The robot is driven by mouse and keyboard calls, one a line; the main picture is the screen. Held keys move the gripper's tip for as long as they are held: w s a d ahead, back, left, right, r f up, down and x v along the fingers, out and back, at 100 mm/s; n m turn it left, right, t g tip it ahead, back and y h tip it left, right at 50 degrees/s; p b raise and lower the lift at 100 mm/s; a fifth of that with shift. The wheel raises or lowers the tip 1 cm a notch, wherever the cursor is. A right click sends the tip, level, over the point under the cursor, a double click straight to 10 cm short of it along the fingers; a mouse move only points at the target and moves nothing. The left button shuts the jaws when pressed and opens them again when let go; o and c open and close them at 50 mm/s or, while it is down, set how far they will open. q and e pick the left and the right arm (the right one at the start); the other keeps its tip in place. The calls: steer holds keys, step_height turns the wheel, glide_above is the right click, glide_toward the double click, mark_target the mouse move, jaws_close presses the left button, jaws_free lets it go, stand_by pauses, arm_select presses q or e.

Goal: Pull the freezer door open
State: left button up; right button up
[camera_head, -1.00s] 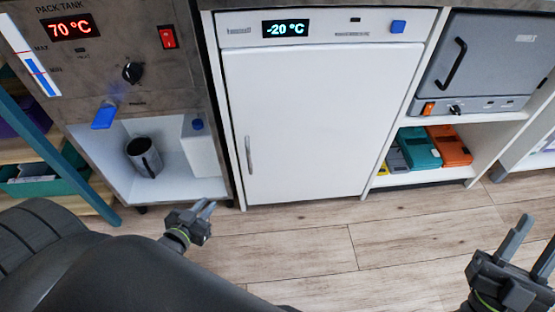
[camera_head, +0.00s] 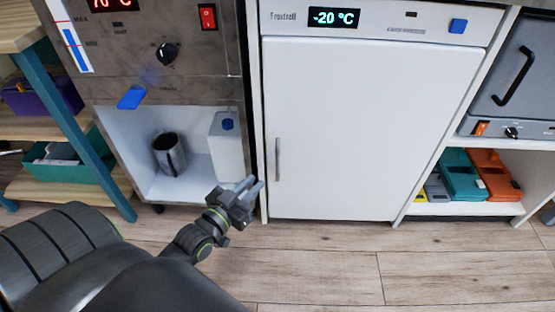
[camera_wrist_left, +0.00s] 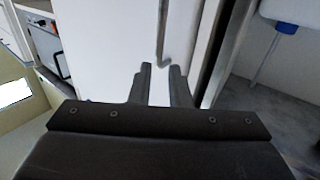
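The white freezer door (camera_head: 350,130) is closed under a panel reading -20 °C. Its slim vertical grey handle (camera_head: 278,160) is near the door's left edge. My left gripper (camera_head: 250,190) is in front of the freezer's lower left edge, left of and a little below the handle, apart from it in this view. In the left wrist view, the handle (camera_wrist_left: 163,38) lies ahead, above the fingertips of my left gripper (camera_wrist_left: 161,70). The fingers are apart with nothing between them. My right gripper is not in view.
A steel pack tank unit (camera_head: 165,60) with a shelf holding a metal mug (camera_head: 168,155) and white jug (camera_head: 227,150) stands left of the freezer. A teal-legged shelf (camera_head: 85,140) is further left. The wooden floor (camera_head: 330,255) before the freezer is clear.

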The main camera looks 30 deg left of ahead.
arm_select(q)
glide_above(277, 178)
steer(key=shift+w+a, duration=0.15)
steer(key=shift+w, duration=0.15)
jaws_close()
